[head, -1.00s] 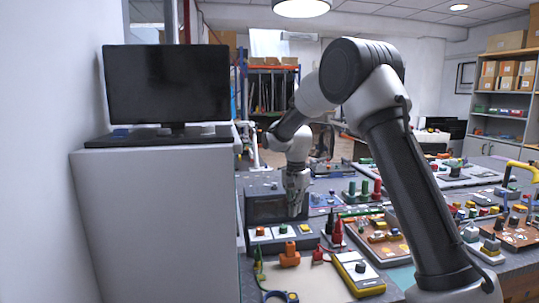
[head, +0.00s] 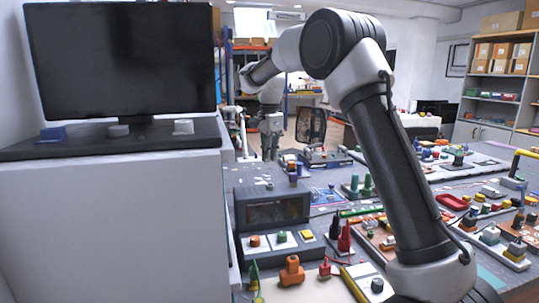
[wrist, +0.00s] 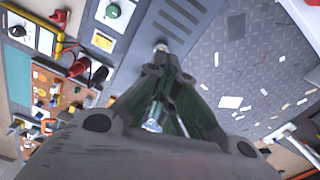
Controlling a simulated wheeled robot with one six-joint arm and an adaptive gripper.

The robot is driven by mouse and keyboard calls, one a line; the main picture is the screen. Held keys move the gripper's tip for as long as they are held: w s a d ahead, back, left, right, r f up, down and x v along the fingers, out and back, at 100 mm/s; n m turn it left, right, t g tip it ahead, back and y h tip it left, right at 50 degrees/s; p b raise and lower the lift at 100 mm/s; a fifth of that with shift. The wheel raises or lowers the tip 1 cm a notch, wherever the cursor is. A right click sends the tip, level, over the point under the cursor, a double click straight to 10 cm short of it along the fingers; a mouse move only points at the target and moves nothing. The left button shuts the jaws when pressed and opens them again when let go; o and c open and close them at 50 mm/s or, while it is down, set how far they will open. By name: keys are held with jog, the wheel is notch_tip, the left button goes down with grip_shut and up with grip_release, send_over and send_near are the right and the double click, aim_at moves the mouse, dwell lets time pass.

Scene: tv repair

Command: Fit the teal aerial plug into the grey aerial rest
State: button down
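My gripper (head: 270,145) hangs pointing down beyond the dark box on the bench, right of the television stand. In the wrist view my gripper (wrist: 164,58) has dark greenish fingers that converge near their tips. A small pale thing shows at the tips, but I cannot tell whether it is held. I cannot make out the teal aerial plug for certain. On the stand's dark top, in front of the television, are a grey round piece (head: 118,130) and a whitish round piece (head: 183,127). I cannot tell whether either is the grey aerial rest.
A large television (head: 120,62) stands on a white cabinet (head: 110,220) at left, with a blue block (head: 52,133) before it. The dark box (head: 272,211) and several connectors crowd the bench. A speckled bench area (wrist: 265,70) with scattered pale scraps is fairly open.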

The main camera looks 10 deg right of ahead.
jog(key=shift+f, duration=0.15)
jog(key=shift+f, duration=2.75)
jog(key=c, duration=2.2)
grip_release()
jog(key=o, duration=0.5)
notch_tip(320, 180, up, 12)
jog(key=shift+r, duration=0.1)
